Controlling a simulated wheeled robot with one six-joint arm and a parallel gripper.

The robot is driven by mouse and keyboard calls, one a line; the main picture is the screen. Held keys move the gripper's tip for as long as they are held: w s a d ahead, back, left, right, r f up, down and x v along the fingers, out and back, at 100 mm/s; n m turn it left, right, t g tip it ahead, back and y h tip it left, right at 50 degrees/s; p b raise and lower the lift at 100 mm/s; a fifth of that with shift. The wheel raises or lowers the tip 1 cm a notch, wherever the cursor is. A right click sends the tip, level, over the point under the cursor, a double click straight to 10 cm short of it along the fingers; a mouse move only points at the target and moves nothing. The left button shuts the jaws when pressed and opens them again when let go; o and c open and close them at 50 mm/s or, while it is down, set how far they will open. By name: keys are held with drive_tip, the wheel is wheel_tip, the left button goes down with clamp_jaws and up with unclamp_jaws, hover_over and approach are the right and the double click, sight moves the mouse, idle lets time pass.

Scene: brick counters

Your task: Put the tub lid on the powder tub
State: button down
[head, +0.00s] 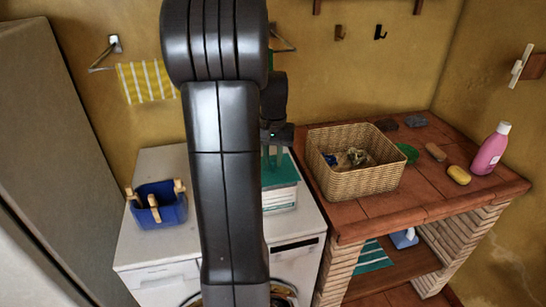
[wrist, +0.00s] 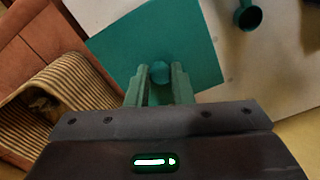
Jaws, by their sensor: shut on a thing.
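The tub lid (head: 283,178) is a flat teal square, and it fills the upper middle of the wrist view (wrist: 118,50). Its round teal knob (wrist: 160,72) sits between the two fingers of my gripper (wrist: 160,88), which is shut on it. The powder tub (head: 281,201), white with teal bands, stands on the white washing machine directly below the lid. In the head view the lid appears over the tub's top, but I cannot tell whether it rests fully on the rim. My arm hides the tub's left part; the lid hides the tub in the wrist view.
A blue basket with pegs (head: 160,205) stands on the washing machine (head: 157,255) at left. A wicker basket (head: 352,175) is close at right on the tiled brick counter (head: 420,190). A teal scoop (wrist: 248,16) lies on the white top.

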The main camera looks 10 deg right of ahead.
drive_tip(key=shift+f, duration=0.15)
drive_tip(key=shift+f+b, duration=0.35)
drive_tip(key=shift+f, duration=0.15)
drive_tip(key=shift+f, duration=0.15)
drive_tip(key=c, duration=0.8)
unclamp_jaws()
drive_tip(key=shift+r+p, duration=3.8)
drive_tip(key=shift+r, duration=0.8)
